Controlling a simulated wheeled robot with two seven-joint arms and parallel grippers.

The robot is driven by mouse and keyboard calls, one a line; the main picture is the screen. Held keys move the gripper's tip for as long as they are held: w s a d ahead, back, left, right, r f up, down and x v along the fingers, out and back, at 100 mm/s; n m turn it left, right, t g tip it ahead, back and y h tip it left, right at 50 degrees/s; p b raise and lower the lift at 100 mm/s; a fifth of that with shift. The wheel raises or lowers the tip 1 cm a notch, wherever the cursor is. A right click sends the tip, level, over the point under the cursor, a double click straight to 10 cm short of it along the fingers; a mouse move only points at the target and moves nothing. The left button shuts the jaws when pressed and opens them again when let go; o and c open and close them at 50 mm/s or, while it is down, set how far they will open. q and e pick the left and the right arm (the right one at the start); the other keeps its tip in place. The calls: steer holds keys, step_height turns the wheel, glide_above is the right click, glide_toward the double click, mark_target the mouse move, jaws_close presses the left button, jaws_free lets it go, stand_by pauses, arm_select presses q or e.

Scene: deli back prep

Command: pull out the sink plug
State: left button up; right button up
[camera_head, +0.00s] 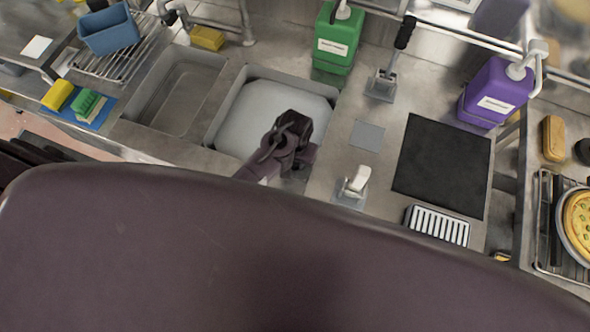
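Two sink basins are set in the steel counter. The left basin (178,98) looks empty. The right basin (262,112) shows a smooth pale grey surface, which may be water. My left gripper (293,125) is dark and hangs over the right basin's lower right part. I cannot tell whether its fingers are open or shut, or whether they hold anything. No sink plug shows; the gripper and arm cover part of the basin. My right gripper is not in view.
A green dispenser (338,38) stands behind the right basin, with a black-handled tool (393,62) beside it. A white lever (356,182), a black mat (443,165) and a purple dispenser (494,92) are to the right. My dark body fills the front.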

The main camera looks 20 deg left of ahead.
arm_select(q)
jaws_close()
steer(key=shift+r, duration=0.45)
stand_by(0.5)
steer(key=shift+r, duration=0.7)
steer(key=shift+r, duration=3.15)
